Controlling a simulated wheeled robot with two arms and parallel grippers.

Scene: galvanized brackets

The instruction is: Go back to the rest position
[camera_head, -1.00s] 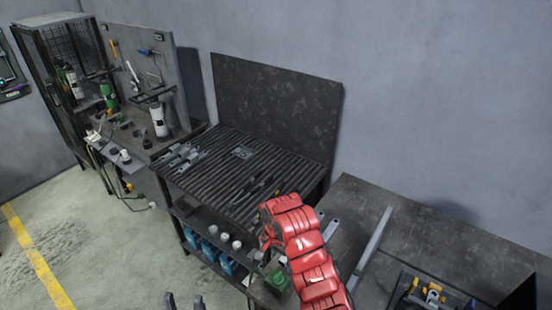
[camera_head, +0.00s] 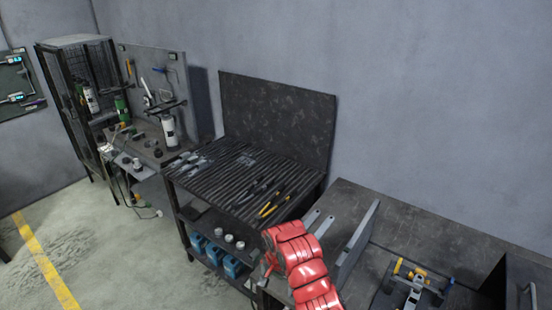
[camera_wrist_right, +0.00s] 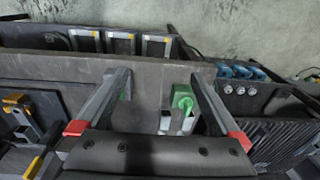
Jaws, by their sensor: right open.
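My right arm shows red at the lower middle of the head view, in front of the right bench; its fingers are not clear there. In the right wrist view my right gripper (camera_wrist_right: 160,78) is open, its two grey fingers wide apart with nothing held between them. Beyond the fingers are a bench surface and a green object (camera_wrist_right: 183,97), not touched as far as I can tell. Grey metal pieces (camera_head: 190,162) lie on the left part of the slatted table (camera_head: 235,180). My left gripper is not in view.
Yellow-handled pliers (camera_head: 268,208) lie on the slatted table. Blue containers (camera_head: 232,266) stand on its lower shelf.

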